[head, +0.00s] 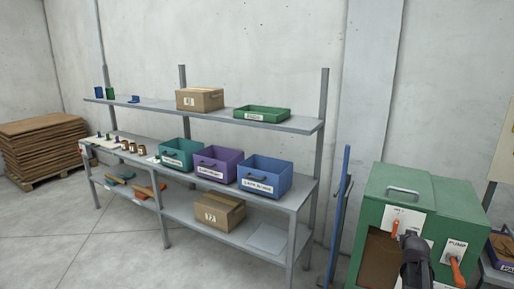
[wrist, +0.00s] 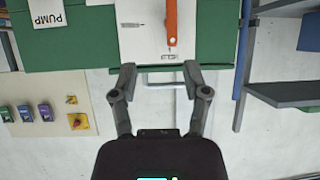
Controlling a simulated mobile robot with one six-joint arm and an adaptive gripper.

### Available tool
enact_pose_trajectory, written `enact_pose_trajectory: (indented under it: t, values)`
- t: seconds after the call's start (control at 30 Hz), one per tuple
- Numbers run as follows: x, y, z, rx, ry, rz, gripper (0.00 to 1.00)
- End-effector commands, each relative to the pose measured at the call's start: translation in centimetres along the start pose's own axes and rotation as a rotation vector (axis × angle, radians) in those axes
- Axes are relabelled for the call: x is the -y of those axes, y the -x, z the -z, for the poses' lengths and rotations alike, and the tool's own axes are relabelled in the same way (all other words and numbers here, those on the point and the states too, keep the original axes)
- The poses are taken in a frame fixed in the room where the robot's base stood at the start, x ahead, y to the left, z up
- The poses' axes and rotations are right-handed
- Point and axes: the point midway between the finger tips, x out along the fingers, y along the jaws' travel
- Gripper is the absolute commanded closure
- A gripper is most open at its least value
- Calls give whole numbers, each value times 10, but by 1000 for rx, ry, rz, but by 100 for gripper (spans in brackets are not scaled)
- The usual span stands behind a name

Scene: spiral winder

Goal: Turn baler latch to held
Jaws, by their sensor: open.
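The green baler (head: 430,190) stands at the right in the head view. On its white plate (head: 408,215) is an orange latch lever (head: 395,228), standing roughly upright. In the wrist view the orange lever (wrist: 172,22) lies on the white plate (wrist: 130,42), running up to the top edge, where its far end is cut off. My gripper (wrist: 160,68) is open and empty, with its fingertips just short of the lever's near end and apart from it. In the head view my gripper (head: 412,240) partly covers the plate. The lettering on the plate is too small to read surely.
A second orange lever (head: 456,270) sits under the PUMP label (head: 456,247), right of the latch. A metal handle (head: 403,191) is on the baler's top. A blue post (head: 339,215) stands left of the baler, beside the shelf rack (head: 225,118) with bins and cartons.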

Motion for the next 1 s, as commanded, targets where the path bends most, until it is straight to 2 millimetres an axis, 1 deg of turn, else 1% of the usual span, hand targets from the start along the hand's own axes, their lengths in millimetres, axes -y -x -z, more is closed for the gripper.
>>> enact_pose_trajectory:
  t: [0.03, 0.17, 0.27, 0.37, 0.4, 0.47, 0.5, 0.6, 0.67, 0.8, 0.9, 1.0]
  values:
    - [10, 1, -9, 19, 6, 12, 40]
    - [36, 5, -29, 83, 21, 45, 40]
    - [62, 11, -51, 147, 38, 75, 40]
    - [94, 21, -80, 235, 65, 114, 40]
    - [107, 27, -93, 273, 78, 129, 40]
    - [126, 36, -112, 332, 99, 151, 40]
    - [139, 42, -125, 371, 113, 165, 40]
    - [167, 60, -157, 469, 149, 196, 40]
    - [182, 72, -176, 526, 172, 211, 40]
    - [213, 102, -219, 661, 234, 241, 40]
    - [229, 125, -247, 752, 277, 254, 40]
    - [241, 144, -267, 822, 313, 262, 40]
